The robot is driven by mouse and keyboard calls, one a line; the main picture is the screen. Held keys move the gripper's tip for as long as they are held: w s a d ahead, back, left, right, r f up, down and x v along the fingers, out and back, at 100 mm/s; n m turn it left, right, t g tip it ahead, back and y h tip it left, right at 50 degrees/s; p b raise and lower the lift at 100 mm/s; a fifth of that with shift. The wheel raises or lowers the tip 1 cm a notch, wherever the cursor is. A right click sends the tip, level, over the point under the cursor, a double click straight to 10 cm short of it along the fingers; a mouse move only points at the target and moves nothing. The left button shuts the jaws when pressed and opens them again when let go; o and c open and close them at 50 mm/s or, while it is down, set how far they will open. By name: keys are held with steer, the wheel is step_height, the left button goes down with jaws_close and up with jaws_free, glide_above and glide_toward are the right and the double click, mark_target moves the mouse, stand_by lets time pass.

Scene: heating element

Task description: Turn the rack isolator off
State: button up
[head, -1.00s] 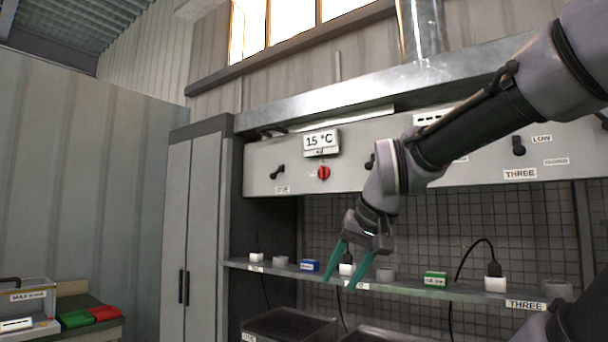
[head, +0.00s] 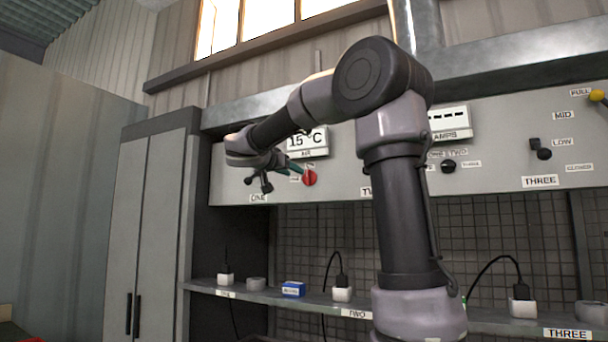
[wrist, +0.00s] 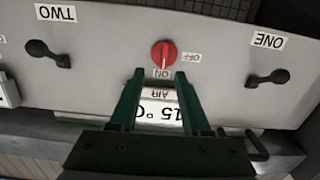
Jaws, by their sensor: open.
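The red rotary knob (head: 310,178) is on the grey panel, below the 15 °C display (head: 307,143). In the wrist view, which is upside down, the red knob (wrist: 163,54) has a white pointer line aimed at the ON label (wrist: 163,73). The OFF label (wrist: 191,57) is to its right there. My gripper (head: 296,170) is up at the panel, just left of the knob in the head view. In the wrist view my gripper (wrist: 160,76) has its green fingers apart and empty, with the knob just beyond the tips. I cannot tell the exact gap.
Black levers flank the knob, one by the ONE label (wrist: 269,77) and one by TWO (wrist: 48,54). A shelf (head: 262,294) with plugs and small blocks runs below the panel. A tall grey cabinet (head: 160,230) stands left.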

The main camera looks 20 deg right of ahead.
mark_target(307, 173)
steer(key=x, duration=0.3)
steer(key=r+x, duration=0.1)
steer(key=x, duration=0.3)
steer(key=w+x, duration=0.1)
steer(key=x, duration=0.2)
steer(key=shift+w+r, duration=0.15)
steer(key=shift+r, duration=0.25)
steer(key=shift+c, duration=0.3)
jaws_close()
